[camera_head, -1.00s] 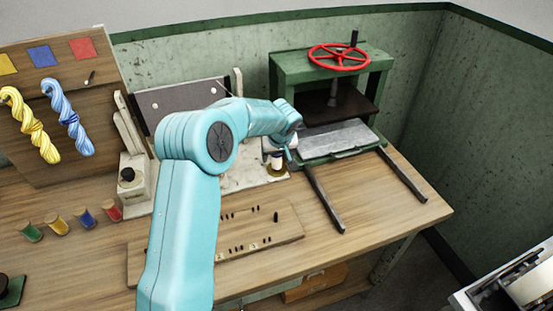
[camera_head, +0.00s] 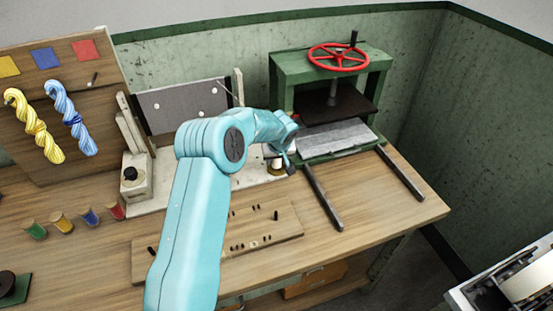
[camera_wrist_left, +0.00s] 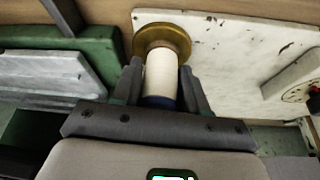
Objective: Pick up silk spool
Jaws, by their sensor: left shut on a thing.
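The silk spool (camera_wrist_left: 160,76), white thread with a dark blue band at the end nearer me, sits between the two fingers of my left gripper (camera_wrist_left: 160,88) in the left wrist view. The fingers are shut on its sides. A round brass disc (camera_wrist_left: 163,36) lies at the spool's far end; I cannot tell if they touch. In the head view my left gripper (camera_head: 288,162) is at the pale board's right end, and the spool (camera_head: 274,163) is mostly hidden by the arm. My right gripper is out of view.
A green press (camera_head: 288,75) with a red wheel stands behind and right, its dark rails (camera_head: 322,198) reaching forward. A drilled wooden board (camera_head: 270,228) lies in front. Several coloured spools (camera_head: 61,222) stand at left. A pale board (camera_head: 150,200) lies under the gripper area.

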